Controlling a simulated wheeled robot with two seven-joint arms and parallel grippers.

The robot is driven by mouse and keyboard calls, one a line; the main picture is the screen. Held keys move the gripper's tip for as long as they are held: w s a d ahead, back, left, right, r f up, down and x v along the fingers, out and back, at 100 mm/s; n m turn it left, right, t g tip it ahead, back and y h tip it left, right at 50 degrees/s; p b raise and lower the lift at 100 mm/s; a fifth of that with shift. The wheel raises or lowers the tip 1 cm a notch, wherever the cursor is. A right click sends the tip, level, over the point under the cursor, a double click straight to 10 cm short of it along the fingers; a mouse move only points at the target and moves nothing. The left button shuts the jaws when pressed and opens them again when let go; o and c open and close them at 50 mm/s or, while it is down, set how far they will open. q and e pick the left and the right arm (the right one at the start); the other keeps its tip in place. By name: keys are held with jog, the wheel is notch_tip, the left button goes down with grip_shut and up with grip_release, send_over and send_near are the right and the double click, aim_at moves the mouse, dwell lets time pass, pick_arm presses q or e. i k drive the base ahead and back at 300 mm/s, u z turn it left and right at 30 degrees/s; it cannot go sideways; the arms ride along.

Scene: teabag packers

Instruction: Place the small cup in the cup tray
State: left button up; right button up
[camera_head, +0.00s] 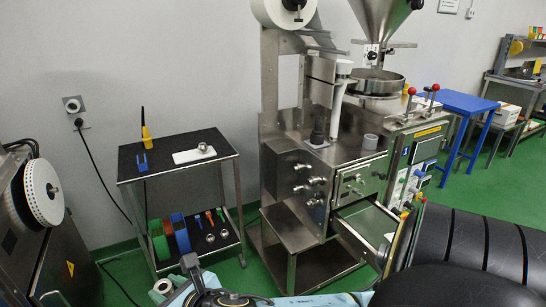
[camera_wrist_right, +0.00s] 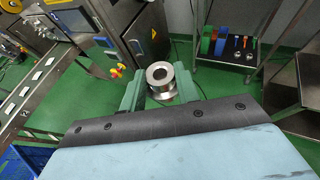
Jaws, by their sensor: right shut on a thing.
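My right gripper (camera_wrist_right: 157,90) is shut on a small metal cup (camera_wrist_right: 160,72), its green fingers on either side of it. In the head view the held cup (camera_head: 162,286) shows low at the left, near the bottom edge and in front of the trolley, away from its top. A white tray (camera_head: 182,158) lies on the black trolley top (camera_head: 133,166). Another small metal cup (camera_head: 203,148) stands at the tray's right part. My left gripper is not in view.
The packing machine (camera_head: 290,165) stands right of the trolley, with an open drawer (camera_head: 365,226).

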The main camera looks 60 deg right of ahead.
aim_at(185, 157)
jog(key=u, duration=0.1)
jog(key=k, duration=0.25)
jog(key=z, duration=1.45)
jog(key=i, duration=1.1)
jog(key=z, duration=0.55)
jog(key=i, duration=0.6)
jog(key=u, duration=1.15)
jog(key=i, duration=1.15)
jog(key=u, duration=0.35)
